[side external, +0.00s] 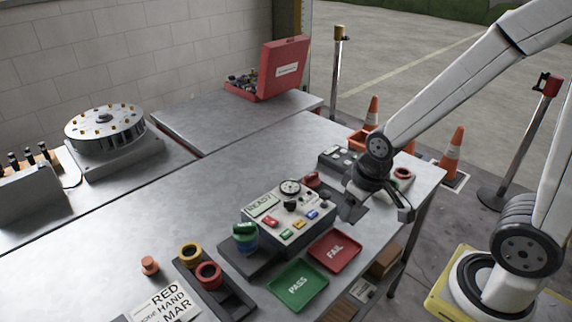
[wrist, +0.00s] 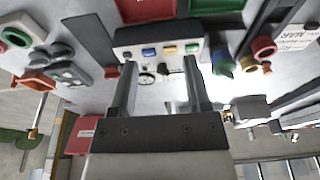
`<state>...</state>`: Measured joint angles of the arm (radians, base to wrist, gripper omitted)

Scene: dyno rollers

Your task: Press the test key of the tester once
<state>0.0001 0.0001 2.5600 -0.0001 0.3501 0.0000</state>
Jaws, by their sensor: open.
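The tester (side external: 290,218) is a pale grey box on the metal table, with a display reading READY, a round dial and several coloured keys: red, yellow, green and blue. Their labels are too small to read, so I cannot tell which is the test key. In the wrist view the tester (wrist: 160,45) lies ahead, its keys facing the camera upside down. My gripper (side external: 379,214) is open and empty, to the right of the tester in the side view. In the wrist view my gripper (wrist: 161,62) has its fingers apart, partly covering the tester.
A green PASS tray (side external: 298,286) and red FAIL tray (side external: 334,251) lie in front of the tester. A green-and-blue part (side external: 245,237) stands on a dark plate beside it. Red and yellow rings (side external: 208,275) sit in a holder. A grey box (side external: 340,158) stands behind my gripper.

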